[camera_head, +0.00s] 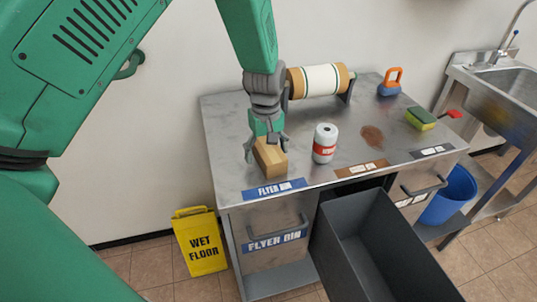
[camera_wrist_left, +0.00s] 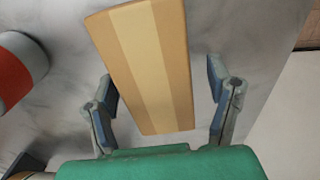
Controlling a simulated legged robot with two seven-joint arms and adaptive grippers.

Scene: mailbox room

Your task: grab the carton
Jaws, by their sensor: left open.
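The carton (camera_head: 270,158) is a small tan box with a lighter stripe, on the metal counter near its front left. My left gripper (camera_head: 265,146) is at the carton from above and behind, fingers open. In the left wrist view the carton (camera_wrist_left: 145,60) lies between the two spread fingers (camera_wrist_left: 163,95), with a visible gap on the right and a narrow or no clear gap on the left. My right gripper is not in view.
A white and red canister (camera_head: 325,143) stands right of the carton. A paper roll (camera_head: 318,80), an orange-handled blue item (camera_head: 390,82) and a sponge (camera_head: 420,118) sit farther off. An open grey drawer (camera_head: 380,246) juts out in front; a yellow sign (camera_head: 200,243) stands left.

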